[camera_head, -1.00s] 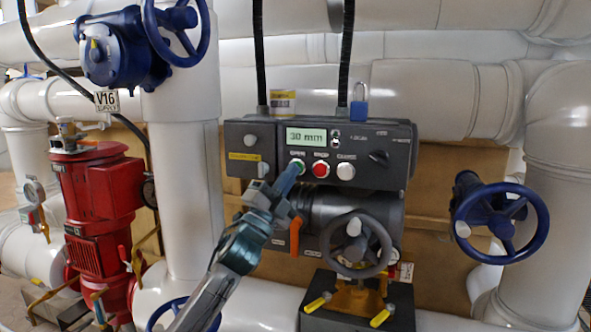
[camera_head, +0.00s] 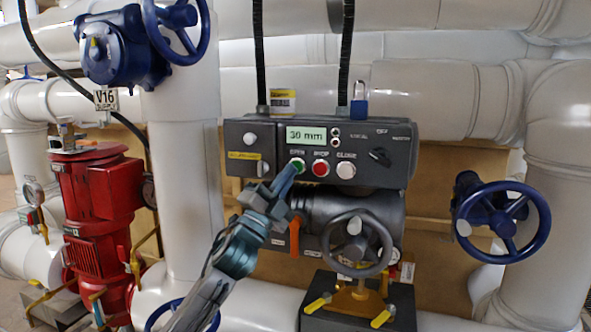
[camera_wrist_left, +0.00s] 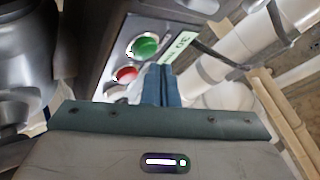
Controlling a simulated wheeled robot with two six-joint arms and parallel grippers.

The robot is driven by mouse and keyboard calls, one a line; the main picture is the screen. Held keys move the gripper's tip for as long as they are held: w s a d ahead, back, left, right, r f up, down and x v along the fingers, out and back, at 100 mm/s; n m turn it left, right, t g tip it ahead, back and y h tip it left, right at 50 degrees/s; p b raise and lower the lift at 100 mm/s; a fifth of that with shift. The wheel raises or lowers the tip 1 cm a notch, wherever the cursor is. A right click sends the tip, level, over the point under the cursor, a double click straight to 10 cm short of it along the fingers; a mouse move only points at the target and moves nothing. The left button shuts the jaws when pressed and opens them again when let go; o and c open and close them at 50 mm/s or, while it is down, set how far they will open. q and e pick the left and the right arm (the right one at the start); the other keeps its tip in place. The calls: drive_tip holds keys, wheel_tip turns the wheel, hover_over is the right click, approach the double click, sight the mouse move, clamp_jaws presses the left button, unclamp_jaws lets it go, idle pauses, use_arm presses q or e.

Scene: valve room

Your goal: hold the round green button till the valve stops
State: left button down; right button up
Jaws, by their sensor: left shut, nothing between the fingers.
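The round green button (camera_head: 299,162), labelled OPEN, is on the dark control box (camera_head: 238,134), left of the red STOP button (camera_head: 321,168) and the white CLOSE button (camera_head: 346,170). My left gripper (camera_head: 291,169) is shut and empty, its fingertips at the green button and partly covering it. In the left wrist view, the green button (camera_wrist_left: 145,46) shows just beyond the blue fingertips (camera_wrist_left: 161,70); I cannot tell whether they touch it. The display (camera_head: 306,135) reads 30 mm. The valve body with a grey handwheel (camera_head: 388,240) is below. My right gripper is out of view.
The red button also shows in the left wrist view (camera_wrist_left: 126,74), close to the fingers. An orange lever (camera_head: 295,236) hangs beneath the box. A blue handwheel (camera_head: 541,220) is at right, a red pump (camera_head: 95,190) at left. White pipes surround the box.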

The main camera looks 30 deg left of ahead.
use_arm(q)
drive_tip(key=shift+s, duration=0.1)
drive_tip(key=s+b, duration=0.1)
drive_tip(key=s, duration=0.1)
drive_tip(key=s+d+b, duration=0.1)
drive_tip(key=s+b, duration=0.1)
drive_tip(key=shift+s+d, duration=0.1)
drive_tip(key=shift+s, duration=0.25)
idle(0.3)
